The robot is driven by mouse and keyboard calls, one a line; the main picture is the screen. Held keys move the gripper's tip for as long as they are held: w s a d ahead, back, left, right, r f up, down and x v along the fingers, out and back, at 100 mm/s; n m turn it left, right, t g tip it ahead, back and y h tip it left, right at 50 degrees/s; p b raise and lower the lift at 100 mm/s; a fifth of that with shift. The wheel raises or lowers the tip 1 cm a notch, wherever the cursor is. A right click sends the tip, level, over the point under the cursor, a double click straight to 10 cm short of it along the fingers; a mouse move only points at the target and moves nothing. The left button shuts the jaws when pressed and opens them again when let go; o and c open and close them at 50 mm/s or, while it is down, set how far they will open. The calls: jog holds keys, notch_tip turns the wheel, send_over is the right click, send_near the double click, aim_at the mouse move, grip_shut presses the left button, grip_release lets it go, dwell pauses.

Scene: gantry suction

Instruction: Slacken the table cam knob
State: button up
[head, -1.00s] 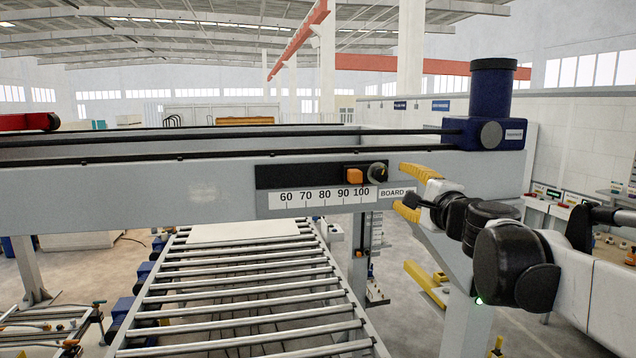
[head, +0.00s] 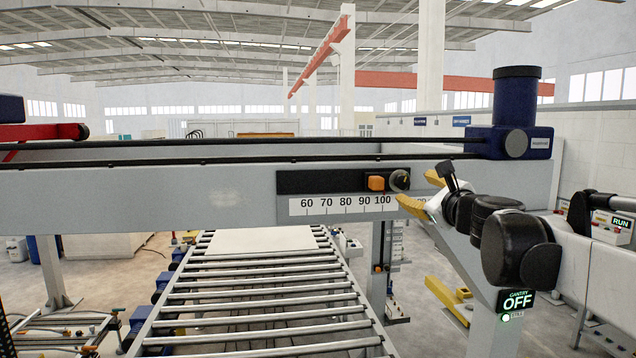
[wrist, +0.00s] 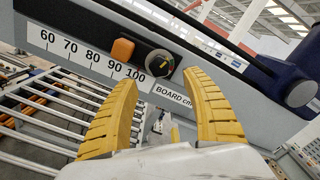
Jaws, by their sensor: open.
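The cam knob (head: 400,179) is a small round dark knob at the right end of a black slot on the gantry beam, right of an orange block (head: 376,183) and above a scale marked 60 to 100. In the wrist view the knob (wrist: 160,65) shows a dark face with a light mark, and the orange block (wrist: 122,50) lies to its left. My gripper (head: 418,191) has yellow ribbed fingers and is just right of and in front of the knob. In the wrist view its fingers (wrist: 165,80) are spread apart, with the knob showing between their tips, nothing held.
The pale gantry beam (head: 150,205) spans the view, with a blue motor (head: 517,100) at its right end. A roller conveyor (head: 255,295) carries a pale board (head: 262,241) below.

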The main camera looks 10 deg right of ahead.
aim_at(405, 183)
jog(key=w+p, duration=0.1)
jog(key=w, duration=0.6)
jog(key=shift+w, duration=0.25)
jog(key=shift+s, duration=0.1)
jog(key=c, duration=1.2)
